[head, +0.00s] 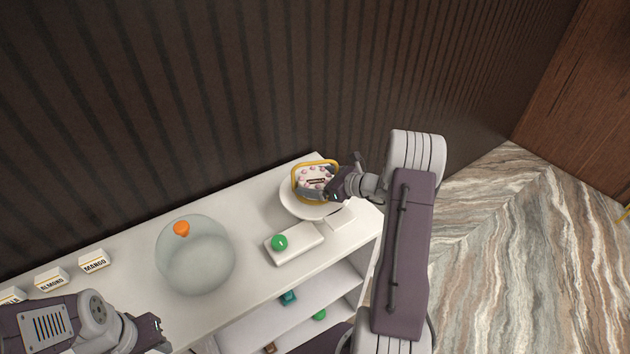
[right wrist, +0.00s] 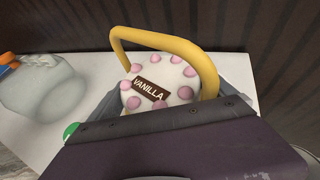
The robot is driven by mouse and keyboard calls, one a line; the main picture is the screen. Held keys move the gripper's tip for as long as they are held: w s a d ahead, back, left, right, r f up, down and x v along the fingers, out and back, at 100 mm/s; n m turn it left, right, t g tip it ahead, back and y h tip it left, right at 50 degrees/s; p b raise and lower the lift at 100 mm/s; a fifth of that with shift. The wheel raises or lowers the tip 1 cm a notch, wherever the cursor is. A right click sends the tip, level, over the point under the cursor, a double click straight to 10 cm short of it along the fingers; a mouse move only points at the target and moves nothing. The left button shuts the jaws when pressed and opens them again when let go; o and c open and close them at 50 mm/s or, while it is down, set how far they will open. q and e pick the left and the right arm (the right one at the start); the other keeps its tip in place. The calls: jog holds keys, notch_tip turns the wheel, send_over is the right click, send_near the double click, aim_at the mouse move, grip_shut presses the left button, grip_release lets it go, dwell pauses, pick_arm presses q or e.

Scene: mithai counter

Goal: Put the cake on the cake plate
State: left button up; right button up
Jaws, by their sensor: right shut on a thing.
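The cake (head: 315,175) is round and white with pink dots and a dark VANILLA label. It also shows in the right wrist view (right wrist: 178,80). A yellow hoop (right wrist: 160,38) runs around its far side. My right gripper (head: 335,187) is shut on the cake, its jaws at the cake's near sides. The white round cake plate (head: 291,204) lies below the cake, its near rim showing; I cannot tell whether the cake touches it. My left gripper (head: 155,334) is at the bottom left, away from the cake; its jaws are too unclear to read.
A clear glass bowl (head: 195,262) with an orange ball (head: 181,229) stands on the white counter (head: 140,262). A white block (head: 300,246) with a green ball (head: 279,242) sits in front of the plate. Name cards (head: 95,261) stand at left. A ribbed dark wall rises behind.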

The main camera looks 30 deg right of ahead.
jog(key=shift+f, duration=0.15)
jog(key=o, duration=1.4)
jog(key=shift+s+r, duration=0.1)
jog(key=shift+r, duration=0.2)
jog(key=v, duration=1.2)
jog(key=shift+d+f, duration=0.1)
jog(key=shift+f, duration=0.05)
